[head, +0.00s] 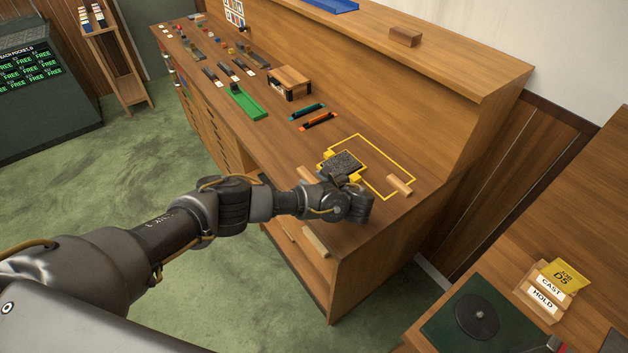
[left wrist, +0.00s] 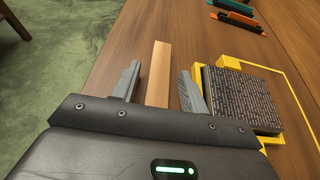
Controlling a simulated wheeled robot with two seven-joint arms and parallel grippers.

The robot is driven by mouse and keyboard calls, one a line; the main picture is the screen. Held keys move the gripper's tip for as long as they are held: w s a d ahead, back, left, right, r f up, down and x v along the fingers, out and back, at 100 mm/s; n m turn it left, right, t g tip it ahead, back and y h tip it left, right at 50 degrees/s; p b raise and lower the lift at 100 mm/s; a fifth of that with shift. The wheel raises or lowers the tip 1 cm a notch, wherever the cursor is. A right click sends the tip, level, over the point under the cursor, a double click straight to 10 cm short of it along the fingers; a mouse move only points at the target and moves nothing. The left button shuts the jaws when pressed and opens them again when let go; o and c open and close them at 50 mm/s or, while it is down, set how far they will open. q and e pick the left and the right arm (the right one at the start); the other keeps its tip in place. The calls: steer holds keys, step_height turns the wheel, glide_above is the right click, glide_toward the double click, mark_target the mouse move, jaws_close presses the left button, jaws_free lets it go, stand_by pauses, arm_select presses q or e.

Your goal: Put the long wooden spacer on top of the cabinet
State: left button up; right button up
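A pale wooden strip (left wrist: 158,75), which looks like the long spacer, lies flat on the bench top (head: 290,155). Its end (head: 307,174) shows beside my wrist in the head view. My left gripper (left wrist: 160,68) is open, with one finger on each side of the strip and a visible gap at both sides. In the head view my left wrist (head: 345,202) hides the fingers and part of the strip. The cabinet's top ledge (head: 460,65) runs along the back, with a small brown block (head: 405,37) on it. My right gripper is not in view.
A dark type block in a yellow-cornered holder (head: 342,163) sits right of the strip, close to my right-hand finger. A short wooden piece (head: 399,185) lies near a yellow outline. Another (head: 315,242) is lower at the front. Orange (head: 318,121) and teal tools lie behind.

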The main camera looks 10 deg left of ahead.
mark_target(313, 180)
arm_select(q)
steer(key=shift+r, duration=0.25)
steer(key=v, duration=0.2)
steer(key=b+v, duration=0.1)
steer(key=v, duration=0.1)
steer(key=shift+d+f, duration=0.1)
steer(key=shift+f, duration=0.2)
steer(key=p+v, duration=0.2)
steer(key=v, duration=0.1)
steer(key=r+p+v, duration=0.1)
steer(key=p+v, duration=0.2)
steer(key=shift+r, duration=0.1)
steer(key=shift+s+d+r+p, duration=0.15)
steer(key=shift+s+d+p, duration=0.3)
steer(key=shift+p, duration=0.15)
steer(key=shift+s+d, duration=0.1)
steer(key=shift+d, duration=0.05)
